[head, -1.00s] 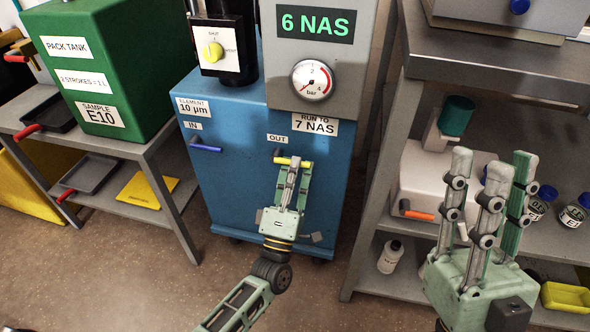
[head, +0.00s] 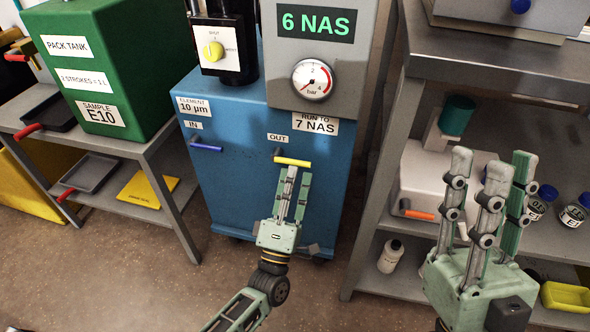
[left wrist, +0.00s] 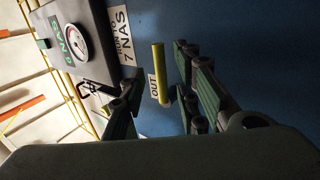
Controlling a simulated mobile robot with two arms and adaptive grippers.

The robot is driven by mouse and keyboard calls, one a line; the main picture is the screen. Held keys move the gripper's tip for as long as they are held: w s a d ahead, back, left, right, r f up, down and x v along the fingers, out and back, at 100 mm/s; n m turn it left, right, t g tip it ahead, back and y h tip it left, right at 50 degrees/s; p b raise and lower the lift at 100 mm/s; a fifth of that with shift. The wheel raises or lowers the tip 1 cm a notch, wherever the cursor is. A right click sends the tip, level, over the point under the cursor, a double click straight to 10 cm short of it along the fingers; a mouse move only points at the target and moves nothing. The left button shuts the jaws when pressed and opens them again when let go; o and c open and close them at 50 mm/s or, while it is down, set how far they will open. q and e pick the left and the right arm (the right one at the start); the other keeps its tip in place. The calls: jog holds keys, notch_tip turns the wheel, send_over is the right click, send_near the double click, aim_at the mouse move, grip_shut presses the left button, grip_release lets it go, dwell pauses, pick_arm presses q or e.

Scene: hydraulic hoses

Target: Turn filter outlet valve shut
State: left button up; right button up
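The filter outlet valve's yellow lever (head: 293,162) sticks out sideways under the OUT label (head: 278,138) on the front of the blue filter unit (head: 240,180). It lies nearly level in the head view. My left gripper (head: 293,172) is just below the lever, with its fingers pointing up at it. In the left wrist view the lever (left wrist: 159,72) shows beyond the gap between the spread fingers (left wrist: 160,100), apart from them. The left gripper is open and empty. My right gripper (head: 495,175) is open and empty at the right, in front of the shelf rack.
A blue IN lever (head: 207,146) sits left of the yellow one. A pressure gauge (head: 312,80) and grey display box (head: 350,60) are above. A metal rack (head: 385,170) stands right; a green pack tank (head: 105,60) stands left. Floor in front is clear.

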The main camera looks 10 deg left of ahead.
pick_arm(q)
jog(key=v, duration=0.9)
jog(key=shift+s, duration=0.15)
